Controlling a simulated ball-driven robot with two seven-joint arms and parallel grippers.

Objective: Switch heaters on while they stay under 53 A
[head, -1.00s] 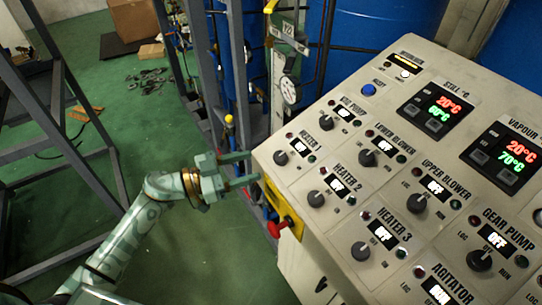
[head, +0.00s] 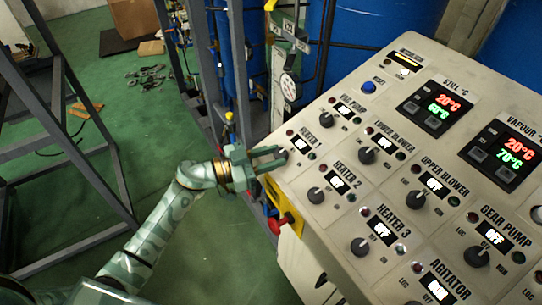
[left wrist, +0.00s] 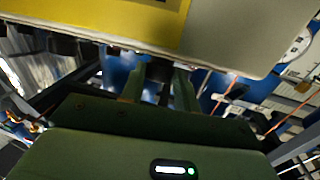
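The slanted control panel (head: 316,223) fills the right side of the head view. My left gripper (head: 283,158) is at its left edge, with fingers apart, over the spot of the heater 1 knob, which is hidden. The heater 1 display (head: 304,143) is partly visible and its text is too small to be sure of. The heater 2 knob (head: 316,195) and heater 3 knob (head: 360,247) are clear, with their displays reading OFF. In the left wrist view, the two fingers (left wrist: 159,86) stand apart below the panel's pale edge. My right gripper is out of view.
A red emergency knob (head: 278,225) on a yellow plate (head: 290,205) sticks out just below my left gripper. A grey metal frame (head: 75,165) stands at left. Blue drums (head: 375,40) and a round gauge (head: 289,88) are behind the panel. The green floor (head: 215,240) is partly open.

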